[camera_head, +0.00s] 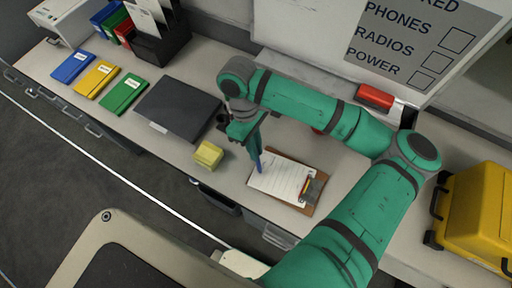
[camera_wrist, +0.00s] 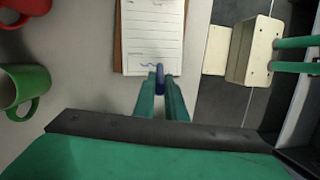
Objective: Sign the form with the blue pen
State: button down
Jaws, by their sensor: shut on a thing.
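The blue pen (camera_head: 259,165) points down from my gripper (camera_head: 252,146), which is shut on it. In the wrist view the pen (camera_wrist: 160,77) stands between the two green fingertips (camera_wrist: 160,90). The white form (camera_head: 282,177) lies on a brown clipboard (camera_head: 316,196) on the counter. The pen's lower end is at the form's left end in the head view. In the wrist view the form (camera_wrist: 154,30) has printed lines and a short blue squiggle (camera_wrist: 150,65) beside the pen. The exact contact of tip and paper is hard to see.
A yellow block (camera_head: 208,155) and a dark closed laptop-like case (camera_head: 178,108) lie left of the form. Coloured binders (camera_head: 97,79) lie farther left. A yellow case (camera_head: 478,220) stands at right. Red (camera_wrist: 24,12) and green (camera_wrist: 22,86) mugs show in the wrist view.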

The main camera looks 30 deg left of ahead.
jog(key=shift+d, duration=0.1)
jog(key=shift+s, duration=0.1)
jog(key=shift+s+a, duration=0.25)
jog(key=shift+s, duration=0.2)
jog(key=shift+s, duration=0.1)
dwell(0.6)
dwell(0.3)
jog(key=shift+r, duration=2.5)
